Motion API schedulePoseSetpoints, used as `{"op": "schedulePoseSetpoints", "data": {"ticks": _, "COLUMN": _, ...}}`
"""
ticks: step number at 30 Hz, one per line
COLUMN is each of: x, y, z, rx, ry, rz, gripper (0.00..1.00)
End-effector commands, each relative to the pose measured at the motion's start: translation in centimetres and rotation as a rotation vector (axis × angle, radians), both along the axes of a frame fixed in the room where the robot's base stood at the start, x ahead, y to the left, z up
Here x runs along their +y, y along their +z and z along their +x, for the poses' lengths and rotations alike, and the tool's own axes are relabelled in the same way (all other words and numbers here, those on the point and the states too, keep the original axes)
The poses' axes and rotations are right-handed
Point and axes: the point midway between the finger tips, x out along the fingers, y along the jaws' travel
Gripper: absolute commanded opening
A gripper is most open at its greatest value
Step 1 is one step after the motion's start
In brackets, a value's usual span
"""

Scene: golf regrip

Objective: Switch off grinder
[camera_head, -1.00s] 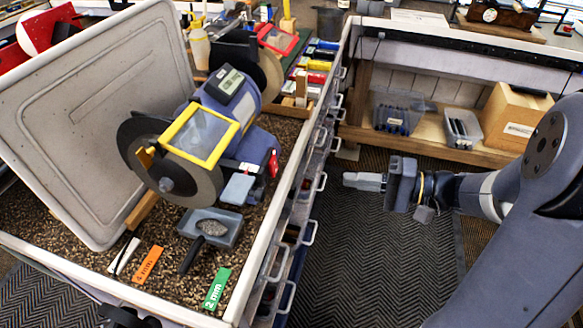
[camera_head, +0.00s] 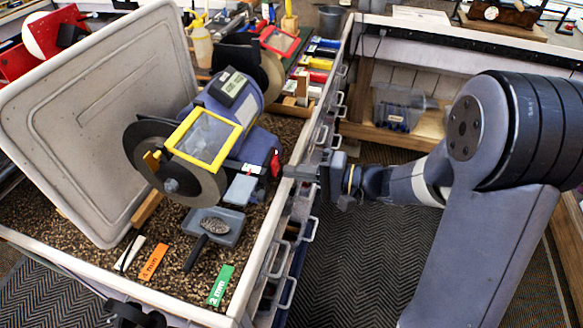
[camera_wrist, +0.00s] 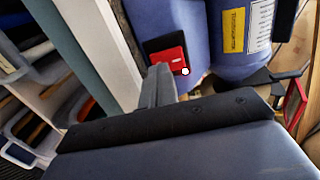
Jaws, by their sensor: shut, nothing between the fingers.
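The bench grinder (camera_head: 235,105) is blue with a yellow-framed eye shield (camera_head: 203,135) and stands on the bench at the left in the head view. Its red switch (camera_head: 275,163) is on the side facing my arm. In the wrist view the red switch (camera_wrist: 167,60) sits on a dark plate on the blue housing (camera_wrist: 165,20). My gripper (camera_head: 287,171) is shut and empty, its tips just right of the switch. In the wrist view the fingertips (camera_wrist: 160,72) overlap the lower edge of the red switch; I cannot tell whether they touch it.
The bench's white edge (camera_head: 262,255) runs under my gripper, with drawers and handles (camera_head: 309,229) below it. A dressing tray (camera_head: 230,228), orange (camera_head: 153,262) and green (camera_head: 220,285) labels lie in front of the grinder. A large grey panel (camera_head: 95,130) leans at left.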

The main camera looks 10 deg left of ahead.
Motion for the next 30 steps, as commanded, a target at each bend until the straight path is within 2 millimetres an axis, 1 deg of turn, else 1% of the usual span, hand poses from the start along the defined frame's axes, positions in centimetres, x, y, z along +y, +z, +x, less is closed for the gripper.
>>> {"op": "schedulePoseSetpoints", "data": {"ticks": 3, "x": 0.9, "y": -0.1, "z": 0.0, "rx": 0.001, "ry": 0.001, "rz": -0.001, "gripper": 0.00}}
{"op": "schedulePoseSetpoints", "data": {"ticks": 6, "x": 1.2, "y": -0.2, "z": 0.1, "rx": 0.001, "ry": 0.000, "rz": -0.001, "gripper": 0.00}}
{"op": "schedulePoseSetpoints", "data": {"ticks": 19, "x": 1.3, "y": -0.5, "z": 0.1, "rx": -0.001, "ry": -0.001, "rz": 0.006, "gripper": 0.00}}
{"op": "schedulePoseSetpoints", "data": {"ticks": 24, "x": 1.7, "y": -1.1, "z": 0.2, "rx": -0.007, "ry": -0.001, "rz": 0.047, "gripper": 0.00}}
{"op": "schedulePoseSetpoints", "data": {"ticks": 30, "x": 2.1, "y": -1.3, "z": 0.2, "rx": -0.012, "ry": 0.000, "rz": 0.107, "gripper": 0.00}}
